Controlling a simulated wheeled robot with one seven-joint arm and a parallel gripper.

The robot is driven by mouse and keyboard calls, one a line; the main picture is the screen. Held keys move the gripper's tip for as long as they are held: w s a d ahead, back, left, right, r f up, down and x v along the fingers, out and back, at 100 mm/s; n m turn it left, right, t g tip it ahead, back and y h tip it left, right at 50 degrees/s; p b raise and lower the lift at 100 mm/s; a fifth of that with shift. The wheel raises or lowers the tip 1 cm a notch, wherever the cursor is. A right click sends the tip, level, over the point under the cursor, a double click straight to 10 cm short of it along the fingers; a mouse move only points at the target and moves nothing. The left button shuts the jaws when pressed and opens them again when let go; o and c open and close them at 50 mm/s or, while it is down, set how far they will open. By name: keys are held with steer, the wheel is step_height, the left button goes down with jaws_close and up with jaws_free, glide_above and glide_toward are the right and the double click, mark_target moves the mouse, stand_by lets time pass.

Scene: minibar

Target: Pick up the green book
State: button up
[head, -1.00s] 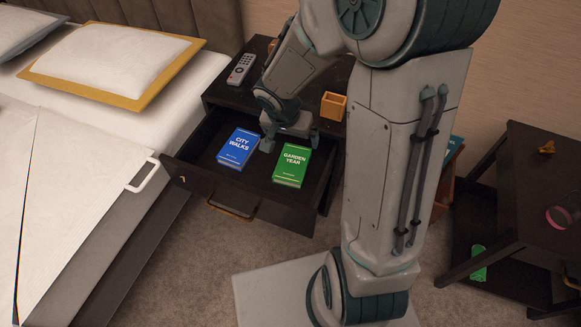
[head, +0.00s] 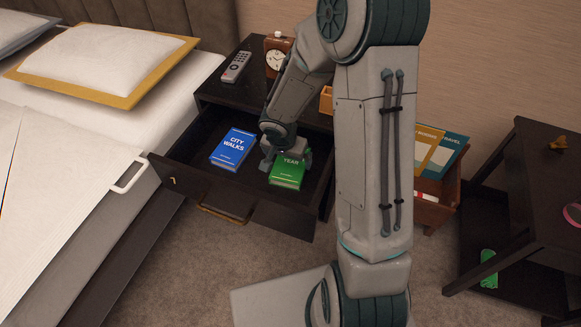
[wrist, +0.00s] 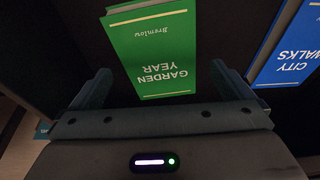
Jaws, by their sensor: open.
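The green book (head: 288,174), titled Garden Year, lies in the open nightstand drawer (head: 200,186). It also shows in the wrist view (wrist: 152,50), close ahead and between the lines of the two fingers. My gripper (head: 286,160) is open above the book's far part and hides some of its cover in the head view. In the wrist view the open fingers (wrist: 165,88) stand either side of the book's near end, and nothing is held between them. I cannot tell whether a finger touches the book.
A blue book (head: 234,149), City Walks, lies left of the green book in the drawer. The nightstand top holds a remote (head: 236,67), a clock (head: 276,60) and an orange box (head: 326,100). The bed (head: 60,190) is close on the left.

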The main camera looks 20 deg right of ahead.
mark_target(290, 163)
steer(key=b+x, duration=0.1)
steer(key=x, duration=0.3)
steer(key=shift+w+d, duration=0.15)
steer(key=shift+d, duration=0.05)
steer(key=shift+r, duration=0.1)
steer(key=c, duration=0.9)
steer(key=shift+c, duration=0.2)
